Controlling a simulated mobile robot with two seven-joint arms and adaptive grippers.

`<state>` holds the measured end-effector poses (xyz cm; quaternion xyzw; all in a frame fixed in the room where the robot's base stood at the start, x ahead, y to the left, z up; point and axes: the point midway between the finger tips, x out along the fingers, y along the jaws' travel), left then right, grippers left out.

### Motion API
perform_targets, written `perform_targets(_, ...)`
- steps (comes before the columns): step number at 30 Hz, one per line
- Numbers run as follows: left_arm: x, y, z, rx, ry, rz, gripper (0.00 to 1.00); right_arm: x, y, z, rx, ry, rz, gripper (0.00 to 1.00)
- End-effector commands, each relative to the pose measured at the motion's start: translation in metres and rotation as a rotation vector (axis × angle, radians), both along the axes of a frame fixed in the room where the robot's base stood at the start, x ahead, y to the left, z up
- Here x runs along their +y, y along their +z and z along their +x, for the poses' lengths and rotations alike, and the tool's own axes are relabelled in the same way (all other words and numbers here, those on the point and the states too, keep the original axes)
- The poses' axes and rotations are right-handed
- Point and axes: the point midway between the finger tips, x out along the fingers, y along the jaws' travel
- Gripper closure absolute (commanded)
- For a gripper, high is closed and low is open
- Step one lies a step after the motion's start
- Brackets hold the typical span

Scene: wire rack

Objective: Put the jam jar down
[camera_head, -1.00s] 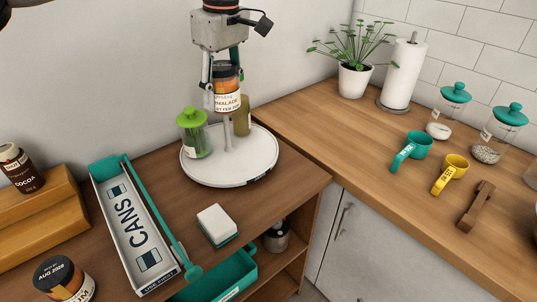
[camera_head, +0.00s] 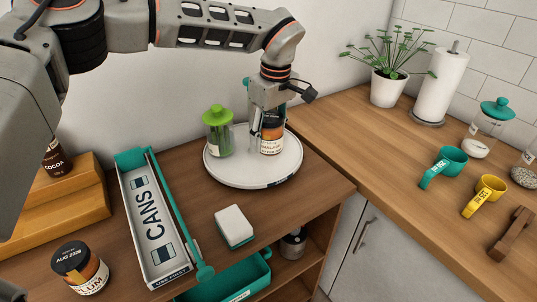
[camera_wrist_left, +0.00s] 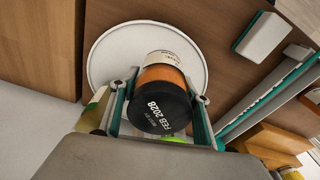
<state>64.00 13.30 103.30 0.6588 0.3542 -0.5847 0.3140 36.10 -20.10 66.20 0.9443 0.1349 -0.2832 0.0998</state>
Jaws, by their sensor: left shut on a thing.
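The jam jar (camera_head: 272,136) has a black lid, orange contents and a pale label. It is upright at the white round turntable (camera_head: 230,178), on its right rear part. My left gripper (camera_head: 266,128) comes down from above and is shut on the jar. In the left wrist view the jar (camera_wrist_left: 161,88) sits between the two fingers, its lid reading FEB 2028, over the turntable (camera_wrist_left: 103,62). I cannot tell whether its base touches the surface. A green-lidded glass jar (camera_head: 218,132) stands to its left. My right gripper is not in view.
A white and teal CANS tray (camera_head: 127,190), a white block (camera_head: 234,226) and a plum jar (camera_head: 80,268) are on the brown shelf top.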

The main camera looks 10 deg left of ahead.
Motion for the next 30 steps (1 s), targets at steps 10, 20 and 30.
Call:
perform_targets(10,0.0,-0.026,0.0,-0.002,-0.001,-0.001,0.91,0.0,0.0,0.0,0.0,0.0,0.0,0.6)
perform_targets(20,0.0,-0.061,0.001,-0.003,0.0,-0.001,0.91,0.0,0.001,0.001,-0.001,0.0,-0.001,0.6)
perform_targets(30,0.0,-0.064,0.0,-0.001,0.0,0.0,0.51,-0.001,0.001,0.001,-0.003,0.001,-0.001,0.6)
